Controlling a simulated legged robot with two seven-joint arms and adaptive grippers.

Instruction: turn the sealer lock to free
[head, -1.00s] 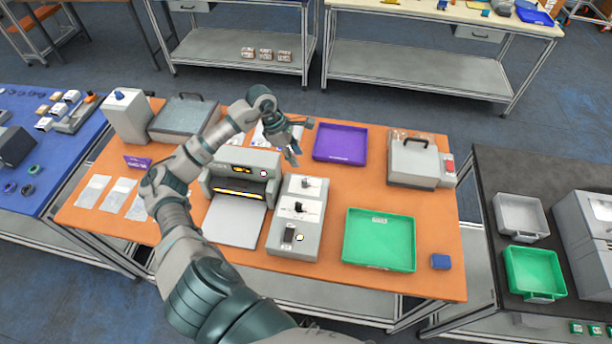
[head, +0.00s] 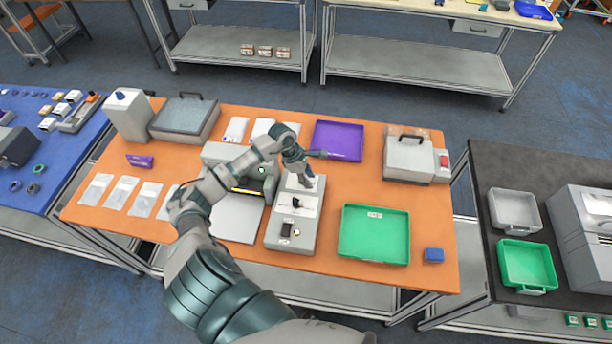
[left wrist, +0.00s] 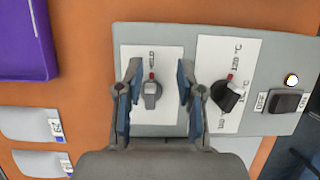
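The sealer's control box (head: 277,231) stands on the orange table. In the left wrist view, the grey lock knob (left wrist: 151,95) sits on a white plate, its red mark toward the word HELD. My left gripper (left wrist: 159,78) is open, with one finger on each side of this knob and a visible gap to each. In the head view my left gripper (head: 308,182) is over the far end of the box and hides that knob. My right gripper is not in view.
Beside the lock are a black temperature knob (left wrist: 228,96) and a black switch (left wrist: 288,102) with a lit lamp (left wrist: 291,80). The sealer (head: 236,218) stands left of the box. A green tray (head: 374,256) is to the right, a purple tray (head: 338,141) behind.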

